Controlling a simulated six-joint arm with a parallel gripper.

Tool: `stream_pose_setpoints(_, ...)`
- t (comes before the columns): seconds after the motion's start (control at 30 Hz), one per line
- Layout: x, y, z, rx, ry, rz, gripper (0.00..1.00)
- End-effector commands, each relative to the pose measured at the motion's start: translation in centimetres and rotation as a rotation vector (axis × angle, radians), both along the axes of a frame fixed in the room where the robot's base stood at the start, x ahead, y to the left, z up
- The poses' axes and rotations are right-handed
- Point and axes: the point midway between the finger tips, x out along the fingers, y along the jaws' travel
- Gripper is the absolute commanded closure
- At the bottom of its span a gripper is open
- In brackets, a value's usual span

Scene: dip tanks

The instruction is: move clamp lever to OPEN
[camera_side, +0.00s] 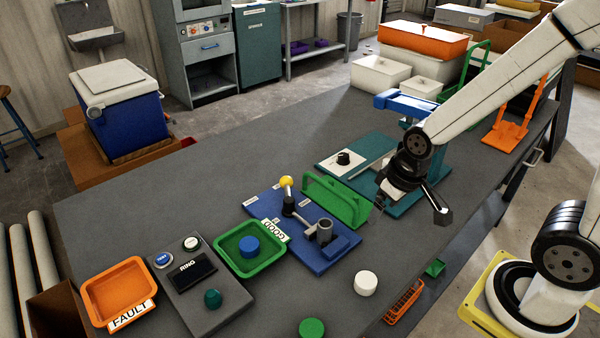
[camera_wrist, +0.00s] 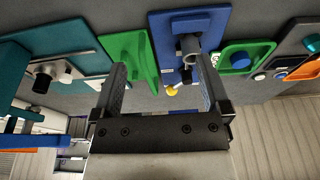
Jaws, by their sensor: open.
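The clamp lever has a yellow knob (camera_side: 287,181) on a grey arm and stands roughly upright on a blue base plate (camera_side: 330,258). A grey clamp body with a round socket (camera_side: 323,232) sits on the same plate. In the wrist view the yellow knob (camera_wrist: 172,92) shows just below the blue plate (camera_wrist: 212,22), partly beside my right finger. My gripper (camera_side: 410,207) is open and empty, above the bench to the right of the plate and apart from the lever. Its two fingers also show in the wrist view (camera_wrist: 161,78). I cannot read an OPEN mark.
A green angled bracket (camera_side: 337,201) stands between the blue plate and a teal panel with a black knob (camera_side: 343,158). A green tray (camera_side: 228,262) labelled GOOD holds a blue disc. A white cylinder (camera_side: 366,283) stands near the front edge. Bench left of the orange FAULT tray (camera_side: 118,290) is clear.

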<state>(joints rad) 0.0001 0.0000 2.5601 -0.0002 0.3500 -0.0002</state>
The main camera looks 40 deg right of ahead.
Motion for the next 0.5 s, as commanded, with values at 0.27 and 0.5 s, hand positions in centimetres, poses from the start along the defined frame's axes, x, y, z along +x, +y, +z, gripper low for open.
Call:
stream_pose_setpoints(0.27,1.0,0.0,0.1,0.0,-0.001,0.01,0.95)
stream_pose_setpoints(0.5,4.4,-0.2,0.5,0.0,-0.004,0.054,1.0)
